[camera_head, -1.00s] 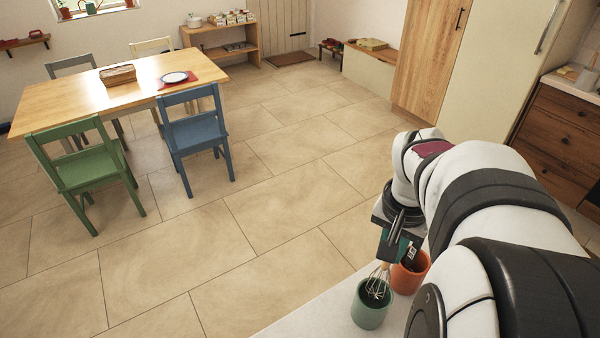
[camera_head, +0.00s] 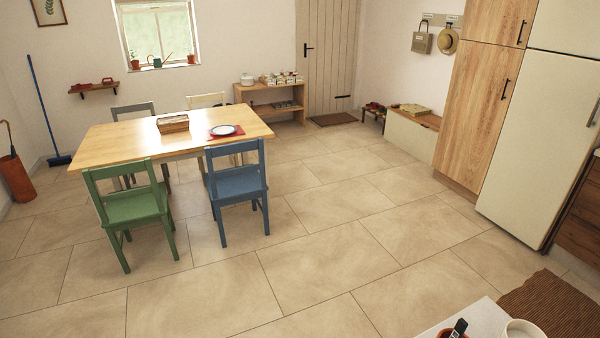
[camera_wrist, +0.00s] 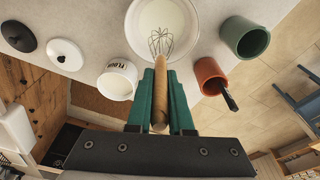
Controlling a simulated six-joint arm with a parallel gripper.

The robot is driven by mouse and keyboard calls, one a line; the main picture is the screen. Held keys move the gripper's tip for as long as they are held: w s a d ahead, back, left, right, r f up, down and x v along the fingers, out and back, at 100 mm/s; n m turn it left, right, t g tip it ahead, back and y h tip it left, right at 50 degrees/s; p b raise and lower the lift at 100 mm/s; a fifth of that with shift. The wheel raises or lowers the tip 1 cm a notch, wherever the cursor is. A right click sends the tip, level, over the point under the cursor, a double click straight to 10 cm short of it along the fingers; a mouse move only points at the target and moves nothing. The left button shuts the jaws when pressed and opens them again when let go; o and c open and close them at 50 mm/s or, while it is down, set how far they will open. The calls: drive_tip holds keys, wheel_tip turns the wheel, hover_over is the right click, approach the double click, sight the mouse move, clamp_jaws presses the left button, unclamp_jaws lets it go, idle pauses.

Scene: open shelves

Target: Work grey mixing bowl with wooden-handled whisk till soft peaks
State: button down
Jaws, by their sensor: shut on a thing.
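The mixing bowl (camera_wrist: 131,38) is at the top middle of the wrist view, pale grey-white with smooth white contents. My gripper (camera_wrist: 160,78) has green fingers shut on the wooden handle of the whisk (camera_wrist: 160,95). The handle points from the fingers toward the bowl, and the wire head lies over the white contents, within the rim in this view. I cannot tell whether the wires touch the contents. My gripper, the bowl and the whisk do not show in the head view.
A flour canister (camera_wrist: 117,80) stands left of the bowl, near a white lid (camera_wrist: 66,57) and a black lid (camera_wrist: 18,37). Right of it are a green pot (camera_wrist: 243,38), looking empty, and a terracotta pot (camera_wrist: 209,76) holding a black-handled thing. The counter edge lies beyond.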

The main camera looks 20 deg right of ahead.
drive_tip(key=shift+f, duration=3.95)
